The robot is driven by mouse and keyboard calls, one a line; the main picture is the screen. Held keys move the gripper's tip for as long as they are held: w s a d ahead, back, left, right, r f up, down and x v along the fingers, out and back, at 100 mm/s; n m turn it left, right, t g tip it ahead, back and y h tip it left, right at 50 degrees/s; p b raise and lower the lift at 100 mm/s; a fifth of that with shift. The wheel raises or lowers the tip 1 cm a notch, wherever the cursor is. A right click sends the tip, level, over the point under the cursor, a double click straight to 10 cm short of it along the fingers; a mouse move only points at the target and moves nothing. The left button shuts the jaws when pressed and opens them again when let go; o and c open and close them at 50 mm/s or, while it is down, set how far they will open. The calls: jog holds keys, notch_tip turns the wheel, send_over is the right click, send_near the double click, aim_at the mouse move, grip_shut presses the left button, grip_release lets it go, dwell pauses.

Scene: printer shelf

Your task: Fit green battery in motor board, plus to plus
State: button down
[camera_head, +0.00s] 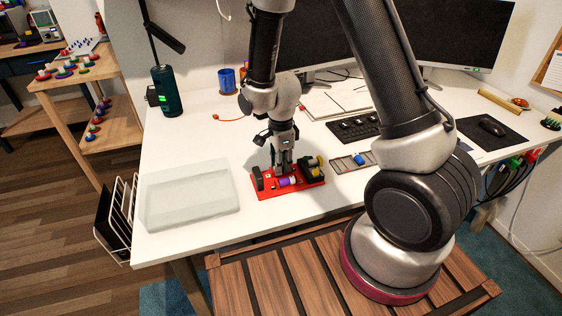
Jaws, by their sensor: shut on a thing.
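The red motor board (262,190) lies flat near the front edge of the white desk. It carries a dark wheel-like part at its left, a small purple-and-white cylinder (288,181) in the middle, and black and yellow parts at its right. My gripper (282,171) points down over the middle of the board, just behind the purple cylinder. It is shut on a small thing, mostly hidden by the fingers. I cannot make out a green battery or any plus marks at this size.
A grey tray (339,165) with a blue piece (359,159) lies right of the board. A pale translucent box (190,194) lies to the left. A blue cup (227,80) stands at the back. The desk between box and board is clear.

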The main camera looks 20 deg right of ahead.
dwell(0.4)
jog(key=c, duration=1.2)
grip_release()
jog(key=shift+r, duration=3.5)
